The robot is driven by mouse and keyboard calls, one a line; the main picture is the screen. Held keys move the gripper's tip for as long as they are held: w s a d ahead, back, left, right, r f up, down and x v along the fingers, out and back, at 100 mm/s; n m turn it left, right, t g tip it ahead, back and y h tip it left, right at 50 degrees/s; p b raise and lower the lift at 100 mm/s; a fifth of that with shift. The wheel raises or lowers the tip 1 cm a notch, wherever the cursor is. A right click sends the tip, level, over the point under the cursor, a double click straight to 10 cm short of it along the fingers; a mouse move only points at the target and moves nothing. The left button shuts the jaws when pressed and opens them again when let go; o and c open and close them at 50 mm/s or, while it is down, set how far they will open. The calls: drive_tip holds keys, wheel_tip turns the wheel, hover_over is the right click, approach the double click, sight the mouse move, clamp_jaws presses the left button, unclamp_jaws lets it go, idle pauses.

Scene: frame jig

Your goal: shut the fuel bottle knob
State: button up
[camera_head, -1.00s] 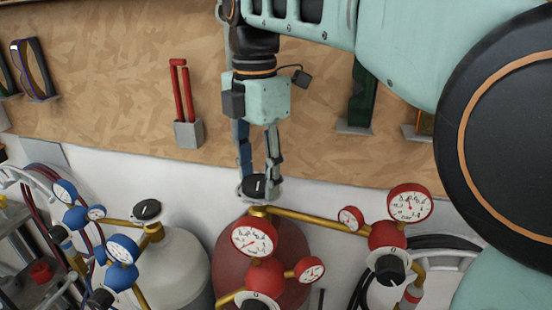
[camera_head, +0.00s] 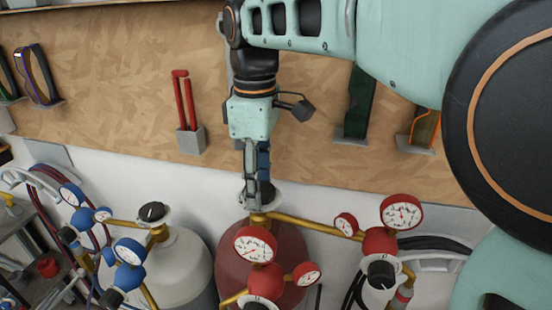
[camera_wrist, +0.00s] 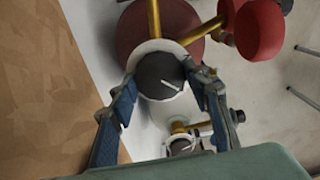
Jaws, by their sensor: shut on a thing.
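The fuel bottle is the dark red cylinder (camera_head: 282,262) with red gauges. Its black knob (camera_wrist: 160,75) carries a white pointer line and sits on a pale round collar at the top. My gripper (camera_head: 256,192) points straight down at this knob, one finger in front of the other in the head view. In the wrist view my gripper (camera_wrist: 162,82) has a blue-padded finger on each side of the knob, shut on it. The fingers hide most of the knob in the head view.
A grey-white bottle (camera_head: 182,265) with its own black knob (camera_head: 152,212) and blue gauges stands to the left. Red gauges (camera_head: 256,244) and brass pipes (camera_head: 318,226) crowd the front and right. A wooden board (camera_head: 110,90) with hung tools stands behind.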

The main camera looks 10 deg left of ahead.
drive_tip(key=m+p, duration=0.1)
drive_tip(key=m, duration=1.2)
drive_tip(key=shift+m, duration=0.4)
drive_tip(key=m, duration=1.3)
drive_tip(key=shift+m, duration=0.3)
drive_tip(key=o, duration=1.2)
drive_tip(key=shift+c, duration=0.2)
